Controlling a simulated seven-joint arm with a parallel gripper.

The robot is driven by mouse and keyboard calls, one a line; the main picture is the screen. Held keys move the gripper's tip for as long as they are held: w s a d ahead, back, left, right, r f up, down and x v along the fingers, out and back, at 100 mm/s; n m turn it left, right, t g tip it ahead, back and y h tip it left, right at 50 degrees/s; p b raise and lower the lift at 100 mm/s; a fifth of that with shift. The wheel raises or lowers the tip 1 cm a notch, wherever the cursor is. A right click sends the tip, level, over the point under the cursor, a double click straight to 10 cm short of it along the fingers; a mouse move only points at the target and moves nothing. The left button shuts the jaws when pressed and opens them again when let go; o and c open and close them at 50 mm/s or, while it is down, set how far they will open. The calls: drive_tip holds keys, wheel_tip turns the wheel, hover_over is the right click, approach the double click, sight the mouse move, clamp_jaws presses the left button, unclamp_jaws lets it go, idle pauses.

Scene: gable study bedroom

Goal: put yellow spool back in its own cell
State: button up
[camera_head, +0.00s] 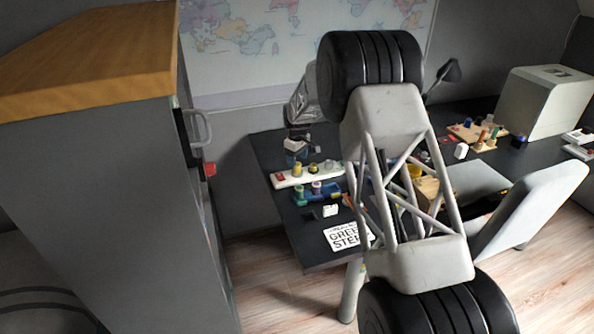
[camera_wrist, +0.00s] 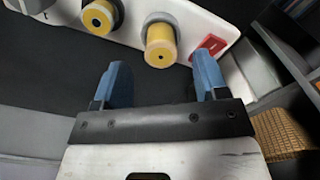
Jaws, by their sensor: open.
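My gripper (camera_head: 296,154) is open and empty above the back left of the dark desk. Its two blue fingers (camera_wrist: 160,66) point at a yellow spool (camera_wrist: 160,46), which lies ahead of the gap between them, apart from both. This spool rises from a pale round piece on a white board (camera_head: 305,174). A second yellow spool (camera_wrist: 98,18) with a dark rim stands farther left on the board in the wrist view. A red piece (camera_wrist: 208,46) is at the board's end, beside the first spool. I cannot tell which cell belongs to which spool.
A blue rack (camera_head: 326,196) with small items sits just in front of the board. A white lettered sign (camera_head: 346,237) lies near the desk's front edge. A tall grey cabinet (camera_head: 110,190) stands left of the desk. My arm hides the desk's middle.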

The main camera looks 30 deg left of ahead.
drive_tip(key=shift+s+f, duration=0.1)
drive_tip(key=shift+f, duration=2.1)
drive_tip(key=c, duration=1)
drive_tip(key=shift+r, duration=5)
